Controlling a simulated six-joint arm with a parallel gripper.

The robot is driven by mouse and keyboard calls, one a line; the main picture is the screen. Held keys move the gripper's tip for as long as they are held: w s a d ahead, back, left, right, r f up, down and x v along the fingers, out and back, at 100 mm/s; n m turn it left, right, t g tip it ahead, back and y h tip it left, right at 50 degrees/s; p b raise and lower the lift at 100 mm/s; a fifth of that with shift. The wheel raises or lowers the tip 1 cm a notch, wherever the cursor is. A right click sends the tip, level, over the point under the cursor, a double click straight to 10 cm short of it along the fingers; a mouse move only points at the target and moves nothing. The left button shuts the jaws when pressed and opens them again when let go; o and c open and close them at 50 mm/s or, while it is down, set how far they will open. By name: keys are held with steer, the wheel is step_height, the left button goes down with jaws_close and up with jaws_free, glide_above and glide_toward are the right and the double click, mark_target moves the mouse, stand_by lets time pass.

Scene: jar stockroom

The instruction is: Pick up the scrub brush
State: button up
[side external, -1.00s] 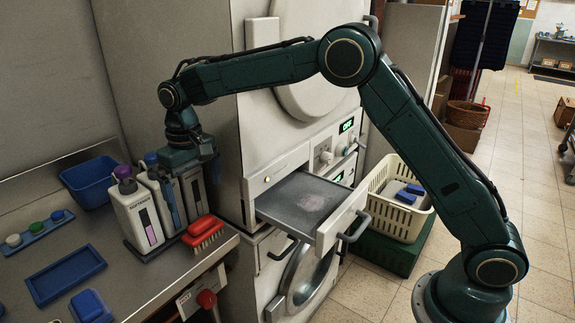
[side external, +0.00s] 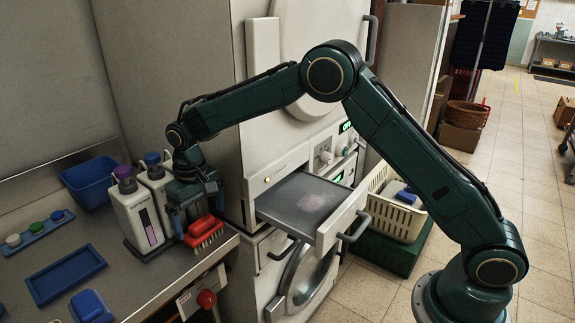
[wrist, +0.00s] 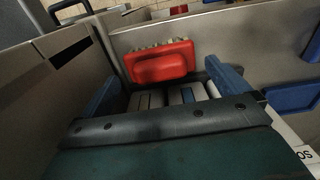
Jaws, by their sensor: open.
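The scrub brush (side external: 204,233) has a red back and pale bristles. It lies on the metal counter near its right edge, beside the bottles. In the wrist view the scrub brush (wrist: 161,62) shows ahead of my gripper, roughly between the two fingers. My gripper (side external: 194,226) points down just above and behind the brush in the side view, close to the bottles. Its blue fingers (wrist: 168,84) are spread apart with nothing held between them. Whether a finger touches the brush cannot be told.
White bottles with purple and blue caps (side external: 138,210) stand close left of my gripper. A blue bin (side external: 92,182), a blue tray (side external: 66,274) and a rack of small jars (side external: 38,231) are on the counter. An open drawer (side external: 290,204) juts out to the right.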

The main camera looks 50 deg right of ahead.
steer(key=shift+f, duration=1.4)
steer(key=c, duration=0.8)
